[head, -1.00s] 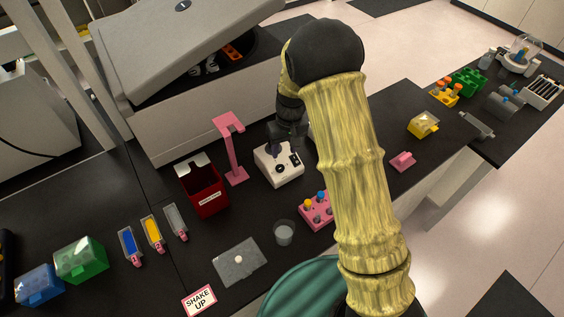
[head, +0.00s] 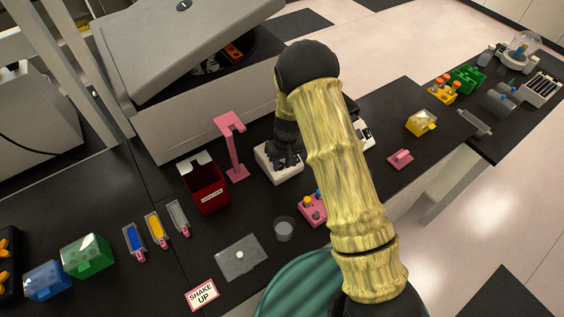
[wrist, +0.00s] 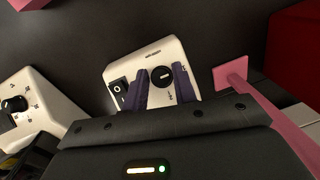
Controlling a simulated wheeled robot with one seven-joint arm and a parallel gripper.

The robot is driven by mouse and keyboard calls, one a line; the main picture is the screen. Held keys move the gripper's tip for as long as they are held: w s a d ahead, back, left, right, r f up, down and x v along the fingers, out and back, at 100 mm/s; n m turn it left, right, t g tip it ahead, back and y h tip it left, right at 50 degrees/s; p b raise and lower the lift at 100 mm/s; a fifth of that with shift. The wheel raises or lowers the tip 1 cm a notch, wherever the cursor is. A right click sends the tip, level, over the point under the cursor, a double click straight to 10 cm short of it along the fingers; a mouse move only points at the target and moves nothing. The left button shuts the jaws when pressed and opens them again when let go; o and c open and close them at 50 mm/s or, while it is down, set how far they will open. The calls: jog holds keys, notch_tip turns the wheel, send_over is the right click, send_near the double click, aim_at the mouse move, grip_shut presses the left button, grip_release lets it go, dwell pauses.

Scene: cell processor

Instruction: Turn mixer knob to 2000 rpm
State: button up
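A white box-shaped device (wrist: 154,52) with a round black knob (wrist: 162,74) and a black switch (wrist: 119,90) is in the middle of the wrist view. The head view also shows this white device (head: 267,169), mostly covered by my gripper (head: 290,160). In the wrist view my gripper (wrist: 159,78) is open, its two dark fingers apart, with the knob between them in the picture. I see no finger touching the knob. A second white device (wrist: 40,98) at the left has a black knob (wrist: 15,104) with marks around it. The labels are too small to read, so I cannot tell which is the mixer.
A pink stand (head: 233,150) is close beside the first white device, with a red bin (head: 207,190) to its left. A pink rack (head: 311,209) and a clear cup (head: 284,229) stand in front. A large grey machine (head: 180,60) with a raised lid is behind.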

grip_shut()
